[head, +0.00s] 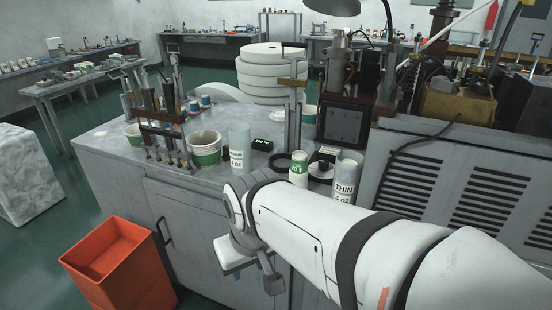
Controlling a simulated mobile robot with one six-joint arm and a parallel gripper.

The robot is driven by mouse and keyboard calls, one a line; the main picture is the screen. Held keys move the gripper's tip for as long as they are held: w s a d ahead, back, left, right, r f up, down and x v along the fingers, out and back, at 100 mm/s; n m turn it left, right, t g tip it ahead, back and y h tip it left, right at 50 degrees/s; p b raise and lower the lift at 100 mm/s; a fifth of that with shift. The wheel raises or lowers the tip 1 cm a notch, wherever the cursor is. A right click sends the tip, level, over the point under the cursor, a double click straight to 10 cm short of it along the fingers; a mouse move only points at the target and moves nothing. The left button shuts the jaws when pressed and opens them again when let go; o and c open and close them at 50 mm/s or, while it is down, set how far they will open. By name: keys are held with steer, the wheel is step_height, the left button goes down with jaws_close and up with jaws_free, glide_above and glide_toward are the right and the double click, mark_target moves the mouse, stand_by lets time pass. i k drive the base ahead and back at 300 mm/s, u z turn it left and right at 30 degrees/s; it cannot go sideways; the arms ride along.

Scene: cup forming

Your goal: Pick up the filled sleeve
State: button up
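A tall translucent sleeve (346,175) labelled THIN stands upright at the front right of the grey bench, partly behind my arm. A second tall translucent sleeve (239,148), with a partly readable label, stands upright further left. I cannot tell from here which of them is filled. A shorter white and green labelled container (298,170) stands left of the THIN sleeve. My gripper (248,272) hangs below the wrist in front of the bench, lower than its top and apart from both sleeves. Its fingers are too unclear to tell open from shut.
White and green cups (206,149) stand by a dark metal fixture (160,115) at the left of the bench (112,150). A small device with a green display (262,144) sits between the sleeves. White rolls (268,80) are stacked behind. An orange bin (115,265) stands on the floor.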

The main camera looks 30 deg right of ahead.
mark_target(348, 167)
steer(key=u, duration=0.15)
steer(key=k, duration=0.9)
steer(key=z, duration=0.65)
steer(key=i, duration=1.05)
steer(key=z, duration=0.05)
